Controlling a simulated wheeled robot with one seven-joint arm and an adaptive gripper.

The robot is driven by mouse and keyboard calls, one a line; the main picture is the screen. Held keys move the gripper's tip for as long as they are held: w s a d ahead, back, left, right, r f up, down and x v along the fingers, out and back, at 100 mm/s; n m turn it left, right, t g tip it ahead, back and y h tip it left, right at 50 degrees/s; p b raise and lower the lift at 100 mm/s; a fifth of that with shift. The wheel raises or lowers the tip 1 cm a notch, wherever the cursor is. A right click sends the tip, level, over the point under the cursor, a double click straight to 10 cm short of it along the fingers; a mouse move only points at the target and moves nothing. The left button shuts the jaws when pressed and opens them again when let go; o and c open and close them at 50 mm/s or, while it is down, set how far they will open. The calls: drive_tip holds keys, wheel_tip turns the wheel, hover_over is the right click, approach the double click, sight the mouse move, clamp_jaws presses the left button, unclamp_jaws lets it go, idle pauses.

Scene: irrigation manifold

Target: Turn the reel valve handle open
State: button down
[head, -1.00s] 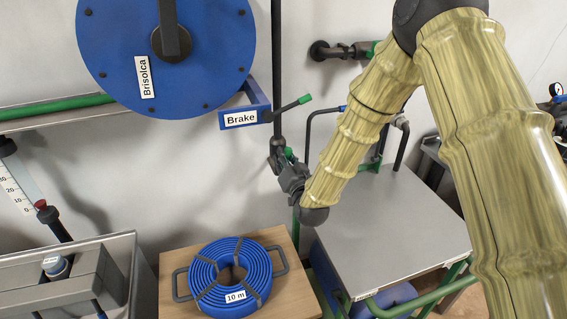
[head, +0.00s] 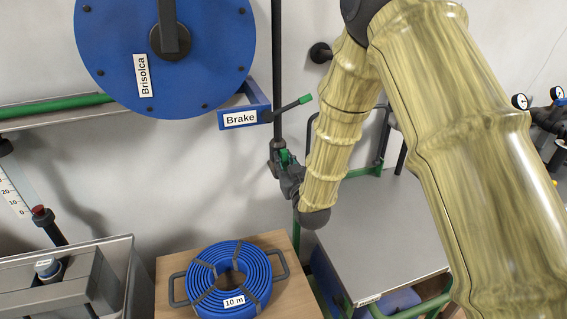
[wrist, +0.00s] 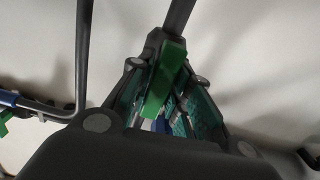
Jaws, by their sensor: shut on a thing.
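The reel valve sits on the dark vertical pipe (head: 277,75) below the blue reel. Its green handle (wrist: 166,75) shows in the wrist view, running from the dark valve body down between the fingers. My gripper (head: 285,166) is at the valve in the head view. In the wrist view my gripper (wrist: 168,108) is shut on the green handle, with a teal-padded finger on each side. My arm and the gripper's own body hide much of the valve in the head view.
The blue reel (head: 110,60) and the brake bracket (head: 241,119) with its green-tipped lever (head: 291,107) are just left of my arm. A coiled blue hose (head: 216,289) lies on a wooden board below. A grey-topped cabinet (head: 385,245) stands at right.

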drive_tip(key=shift+f, duration=0.1)
drive_tip(key=c, duration=1.3)
unclamp_jaws()
drive_tip(key=shift+c, duration=0.2)
drive_tip(key=shift+s, duration=0.1)
drive_tip(key=v, duration=1.1)
drive_tip(key=shift+s, duration=0.35)
drive_tip(key=shift+d, duration=0.15)
